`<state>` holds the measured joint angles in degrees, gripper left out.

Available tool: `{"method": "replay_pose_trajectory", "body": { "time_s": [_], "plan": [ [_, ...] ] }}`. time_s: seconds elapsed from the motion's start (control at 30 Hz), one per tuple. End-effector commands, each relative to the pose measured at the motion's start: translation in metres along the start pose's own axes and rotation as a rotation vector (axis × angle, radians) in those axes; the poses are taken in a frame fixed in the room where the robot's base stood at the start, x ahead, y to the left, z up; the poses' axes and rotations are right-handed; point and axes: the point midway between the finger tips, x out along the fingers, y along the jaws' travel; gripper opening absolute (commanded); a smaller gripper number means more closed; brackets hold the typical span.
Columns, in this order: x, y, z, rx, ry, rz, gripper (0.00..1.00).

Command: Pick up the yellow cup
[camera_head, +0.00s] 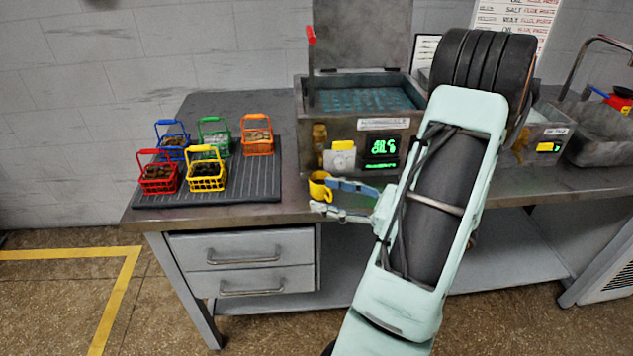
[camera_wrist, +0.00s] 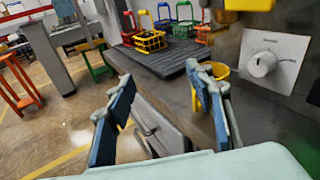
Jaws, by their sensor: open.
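The yellow cup (camera_head: 317,188) stands at the front of the steel bench, below the tank's control panel. In the wrist view the yellow cup (camera_wrist: 222,71) is partly hidden behind my right-hand finger. My gripper (camera_head: 327,197) is open, with its fingers pointing left across the bench's front edge, close to the cup. In the wrist view my gripper (camera_wrist: 158,76) has nothing between its blue-padded fingers, and the cup lies outside them, on the right. I cannot tell whether a finger touches the cup.
A dark ribbed mat (camera_head: 262,190) at left carries several coloured wire baskets, including a yellow basket (camera_head: 206,170). The tank (camera_head: 345,130) with a dial (camera_wrist: 263,63) stands close behind the cup. Drawers (camera_head: 245,262) hang under the bench edge.

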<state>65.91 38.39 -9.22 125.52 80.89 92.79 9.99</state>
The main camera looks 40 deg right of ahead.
Motion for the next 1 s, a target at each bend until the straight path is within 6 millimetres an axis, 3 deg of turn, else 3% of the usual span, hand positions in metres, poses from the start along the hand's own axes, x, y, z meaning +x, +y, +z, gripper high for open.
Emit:
{"method": "replay_pose_trajectory", "body": {
  "time_s": [0.03,0.1,0.27,1.0],
  "plan": [
    [-0.013,-0.009,-0.015,0.036,-0.026,-0.066,0.49],
    [-0.026,-0.023,-0.026,0.068,-0.055,-0.140,0.49],
    [-0.040,-0.039,-0.036,0.101,-0.085,-0.223,0.49],
    [0.049,-0.059,-0.030,0.102,-0.087,-0.226,0.49]
  ]
}}
